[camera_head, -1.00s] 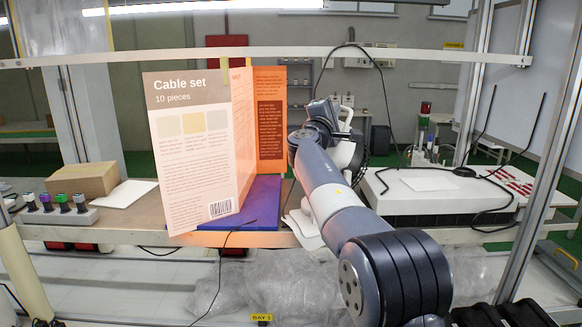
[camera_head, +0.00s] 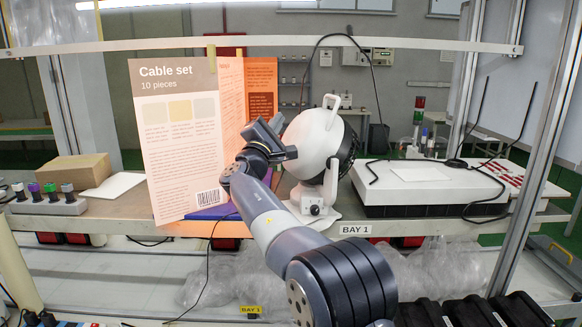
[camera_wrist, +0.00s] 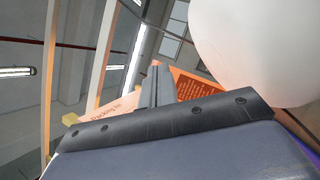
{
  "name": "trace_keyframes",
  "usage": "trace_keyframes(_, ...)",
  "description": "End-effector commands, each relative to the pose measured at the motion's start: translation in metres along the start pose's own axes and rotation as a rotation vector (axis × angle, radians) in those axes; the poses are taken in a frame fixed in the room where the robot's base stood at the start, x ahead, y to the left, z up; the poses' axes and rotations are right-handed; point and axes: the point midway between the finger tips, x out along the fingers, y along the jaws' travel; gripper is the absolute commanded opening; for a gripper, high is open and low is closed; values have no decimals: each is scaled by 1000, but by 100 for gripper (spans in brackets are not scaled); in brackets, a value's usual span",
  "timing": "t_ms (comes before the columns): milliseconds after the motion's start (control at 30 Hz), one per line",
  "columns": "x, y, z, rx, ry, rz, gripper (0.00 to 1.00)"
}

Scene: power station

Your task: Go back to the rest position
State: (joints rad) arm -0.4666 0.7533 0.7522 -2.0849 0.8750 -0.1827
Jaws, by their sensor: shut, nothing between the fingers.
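My gripper (camera_head: 283,137) is in the air above the bench, between the cable set box and the white fan heater. In the wrist view the fingers (camera_wrist: 155,86) are together with nothing held. In the head view my arm covers the lower right of the box and part of the bench.
The round white fan heater (camera_head: 310,150) stands close to the right of my gripper. A horizontal rail (camera_head: 400,45) crosses above.

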Motion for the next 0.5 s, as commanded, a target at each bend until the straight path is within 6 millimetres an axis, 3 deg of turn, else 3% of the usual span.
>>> trace_keyframes(300, -61, -3, -4, 1, 0, 0, 0)
trace_keyframes(500, -86, -1, -3, 1, -1, 0, 0)
